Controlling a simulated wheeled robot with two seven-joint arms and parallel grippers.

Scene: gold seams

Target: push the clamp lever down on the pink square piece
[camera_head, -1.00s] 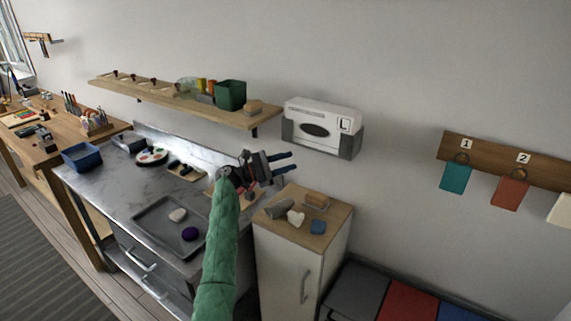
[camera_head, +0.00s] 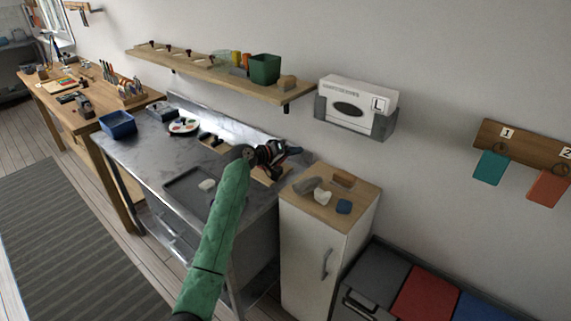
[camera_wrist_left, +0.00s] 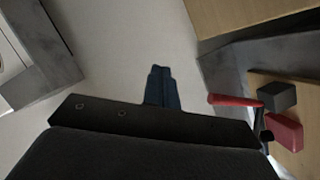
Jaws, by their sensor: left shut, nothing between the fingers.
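My left gripper (camera_head: 294,150) is shut and empty, held above the right end of the metal bench. Its closed dark blue fingers also show in the left wrist view (camera_wrist_left: 162,88). In that view a clamp with a red lever (camera_wrist_left: 234,100) is at the right, apart from the fingers. A red-pink piece (camera_wrist_left: 286,131) and a dark block (camera_wrist_left: 277,97) are beside it on a wooden board (camera_wrist_left: 301,157). In the head view my gripper and arm mostly cover the clamp, and only part of the board (camera_head: 266,180) shows. My right gripper is not in view.
A wooden shelf (camera_head: 215,75) and a white dispenser (camera_head: 357,107) are on the wall behind. A cabinet (camera_head: 322,238) with several small pieces on top stands right of the bench (camera_head: 130,157). A grey tray (camera_head: 180,183) lies left of my arm.

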